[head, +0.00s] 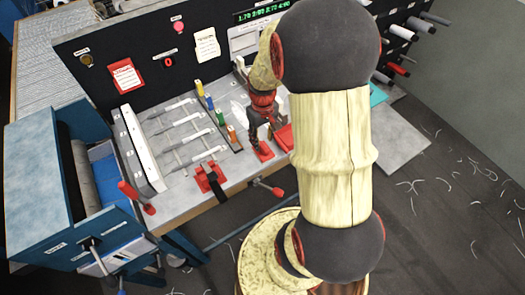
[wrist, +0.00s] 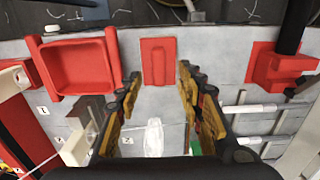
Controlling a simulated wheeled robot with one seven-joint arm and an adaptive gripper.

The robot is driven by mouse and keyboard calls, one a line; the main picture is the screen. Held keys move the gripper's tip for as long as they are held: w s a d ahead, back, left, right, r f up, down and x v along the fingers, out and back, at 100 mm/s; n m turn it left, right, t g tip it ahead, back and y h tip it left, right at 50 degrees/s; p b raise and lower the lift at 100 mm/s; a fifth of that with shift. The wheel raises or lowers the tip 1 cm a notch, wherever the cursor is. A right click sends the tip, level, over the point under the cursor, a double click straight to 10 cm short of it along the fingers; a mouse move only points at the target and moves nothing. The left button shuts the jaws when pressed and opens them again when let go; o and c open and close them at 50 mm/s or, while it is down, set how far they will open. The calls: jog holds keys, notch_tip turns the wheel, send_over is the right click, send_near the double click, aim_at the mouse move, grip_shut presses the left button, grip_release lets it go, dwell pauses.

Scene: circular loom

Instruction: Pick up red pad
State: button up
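The red pad (wrist: 158,62) is a small flat block with a raised middle, lying on the grey worktop. In the wrist view it lies between and a little beyond my fingertips. It also shows in the head view (head: 263,152), just below my gripper (head: 256,130). My gripper (wrist: 160,82) is open, with its fingers spread and nothing between them. It is apart from the pad, but I cannot tell the exact height. My arm hides part of the bench in the head view.
A red tray (wrist: 78,68) sits left of the pad in the wrist view. A red clamp with a black post (wrist: 283,66) stands to the right. Colored blocks in a dark rack (head: 220,118) and several grey bars (head: 192,123) lie nearby. Bare worktop surrounds the pad.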

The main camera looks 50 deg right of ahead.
aim_at(264, 146)
notch_tip(264, 146, down, 5)
jog(key=shift+s+b, duration=0.15)
jog(key=shift+b, duration=0.25)
jog(key=shift+c, duration=0.2)
grip_shut()
jog(key=shift+d+r, duration=0.1)
